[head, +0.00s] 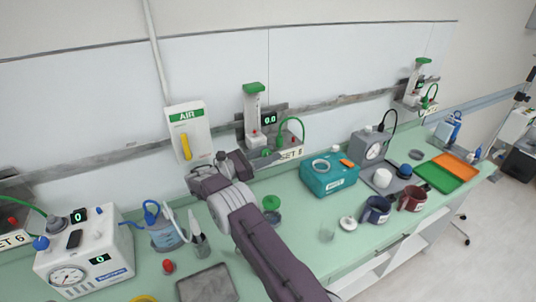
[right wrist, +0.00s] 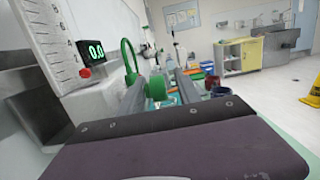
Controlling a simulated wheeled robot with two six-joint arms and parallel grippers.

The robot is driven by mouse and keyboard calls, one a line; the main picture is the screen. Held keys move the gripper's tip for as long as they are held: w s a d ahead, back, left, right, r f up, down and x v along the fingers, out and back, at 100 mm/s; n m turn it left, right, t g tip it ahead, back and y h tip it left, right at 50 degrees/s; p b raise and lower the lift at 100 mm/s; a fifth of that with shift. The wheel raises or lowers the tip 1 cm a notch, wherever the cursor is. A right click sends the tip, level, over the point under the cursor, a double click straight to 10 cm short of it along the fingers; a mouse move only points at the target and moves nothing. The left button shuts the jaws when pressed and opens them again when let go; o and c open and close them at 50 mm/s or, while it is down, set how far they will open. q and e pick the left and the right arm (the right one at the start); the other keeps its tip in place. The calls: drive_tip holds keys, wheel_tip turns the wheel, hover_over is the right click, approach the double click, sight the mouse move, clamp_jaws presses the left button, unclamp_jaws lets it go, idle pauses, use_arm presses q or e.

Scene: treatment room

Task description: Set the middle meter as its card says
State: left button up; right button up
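The middle meter (head: 253,116) is a clear upright tube with a green top on the wall rail. Its small display (head: 269,119) reads 0.0, and the display (right wrist: 95,50) reads the same in the right wrist view. Its card (head: 291,154) shows "SET 5", partly covered at its left end. The green knob (right wrist: 156,88) is at the meter's base. My right gripper (head: 247,163) points along the wall from the left. In the right wrist view its fingers (right wrist: 162,90) are apart, with the knob between or just beyond them; contact cannot be told. My left gripper is not in view.
A white AIR panel (head: 188,131) with a yellow handle is left of the meter. A green hose (head: 294,124) loops beside it. A teal box (head: 328,174) stands at right on the green counter. Another meter (head: 417,82) is farther right; a "SET 6" card (head: 15,240) is far left.

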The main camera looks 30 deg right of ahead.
drive_tip(key=shift+w+a+f, duration=0.1)
drive_tip(key=shift+a+f, duration=0.05)
drive_tip(key=shift+a, duration=0.15)
use_arm(q)
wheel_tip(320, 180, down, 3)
drive_tip(key=b, duration=0.2)
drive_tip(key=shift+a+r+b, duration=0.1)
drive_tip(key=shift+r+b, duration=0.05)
drive_tip(key=shift+b, duration=0.15)
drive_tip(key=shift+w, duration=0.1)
use_arm(e)
drive_tip(key=a, duration=0.8)
drive_tip(key=shift+w+a+f, duration=0.15)
drive_tip(key=shift+w+f, duration=0.25)
drive_tip(key=shift+f, duration=0.05)
